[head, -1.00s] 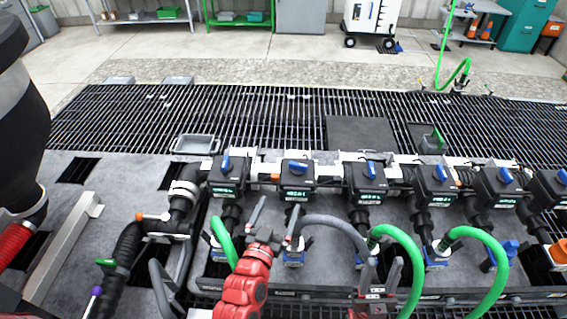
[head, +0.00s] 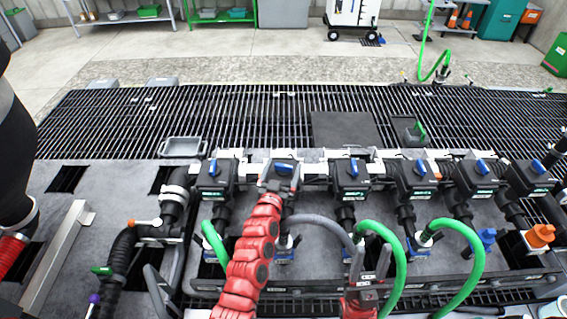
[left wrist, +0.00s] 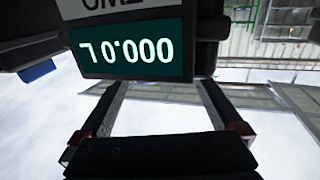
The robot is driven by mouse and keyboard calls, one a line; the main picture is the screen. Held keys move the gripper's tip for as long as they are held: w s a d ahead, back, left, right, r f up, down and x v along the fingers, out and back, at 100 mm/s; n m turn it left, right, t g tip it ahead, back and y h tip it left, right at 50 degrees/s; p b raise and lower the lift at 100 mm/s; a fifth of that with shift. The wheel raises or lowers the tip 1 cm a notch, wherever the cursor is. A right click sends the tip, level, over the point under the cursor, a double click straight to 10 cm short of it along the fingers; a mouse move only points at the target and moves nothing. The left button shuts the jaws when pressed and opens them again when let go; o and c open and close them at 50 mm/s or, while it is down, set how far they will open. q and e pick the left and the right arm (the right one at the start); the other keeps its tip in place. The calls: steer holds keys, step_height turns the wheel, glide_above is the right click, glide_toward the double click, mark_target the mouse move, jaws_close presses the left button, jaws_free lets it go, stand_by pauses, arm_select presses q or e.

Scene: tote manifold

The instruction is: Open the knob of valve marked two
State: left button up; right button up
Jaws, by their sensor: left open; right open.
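The second valve from the left is a black box with a blue knob (head: 284,167) on top. My left gripper (head: 278,184) is at the near side of this valve in the head view, and it hides the valve's front display there. In the left wrist view, the open, empty left gripper (left wrist: 162,86) has one finger on each side below an upside-down display (left wrist: 130,50) reading 0.000 L. The lettering above the display is cut off. A blue part (left wrist: 38,70) shows at the left; I cannot tell which knob it is. My right gripper (head: 370,262) is open and empty, low in front of the manifold.
Similar valves stand in a row, with the first valve (head: 214,175) to the left and the third valve (head: 351,177) to the right. A grey hose (head: 322,226) and green hoses (head: 398,265) arch near the grippers. A grey tray (head: 181,147) lies behind.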

arm_select(q)
steer(key=shift+w+d, duration=0.1)
steer(key=shift+w, duration=0.55)
steer(key=shift+c, duration=0.2)
steer(key=c, duration=1.3)
steer(key=y+p, duration=0.1)
steer(key=p, duration=0.1)
steer(key=n+y+p, duration=0.1)
steer(key=p, duration=0.3)
steer(key=shift+w+a+r+n+t+y+p, duration=0.1)
steer(key=shift+a+r+n+t+y+p, duration=0.2)
steer(key=shift+n+y+p, duration=0.1)
steer(key=shift+d+f+n+y+p, duration=0.1)
steer(key=shift+f+n+y+p, duration=0.2)
steer(key=shift+p, duration=0.25)
steer(key=shift+r+n+y+p, duration=0.1)
steer(key=shift+n+y+p, duration=0.2)
steer(key=shift+y+p, duration=0.5)
